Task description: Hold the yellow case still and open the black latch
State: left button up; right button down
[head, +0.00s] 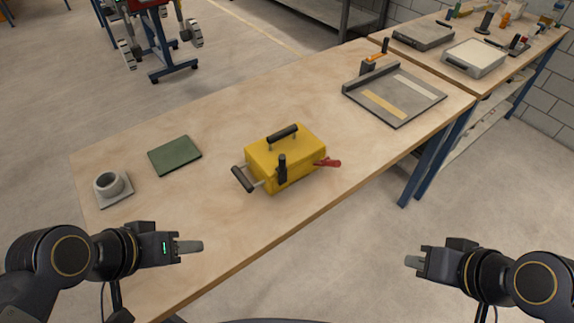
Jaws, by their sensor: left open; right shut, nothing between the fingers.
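The yellow case (297,152) stands upright on the wooden table, near its front edge. A black handle (283,132) is on its top, and another dark handle (242,179) sticks out at its left. The black latch (282,168) stands upright at the case's front face. A red lever (328,163) sticks out at its right. My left gripper (202,247) is open and empty, in front of and left of the case, apart from it. My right gripper (408,261) is shut and empty, off the table's front edge to the right of the case.
On the wooden table (225,115), a green pad (175,155) and a grey cup-like piece on a plate (109,184) lie left of the case. A grey flat tray (395,94) lies at the right. The tabletop around the case is clear.

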aim_at(282, 170)
jog(key=l+u, duration=0.4)
jog(key=l, duration=0.15)
jog(key=k+l+u, duration=0.1)
jog(key=l+u, duration=0.35)
jog(key=k+l+u, duration=0.15)
jog(key=l+u, duration=0.25)
jog(key=l, duration=0.2)
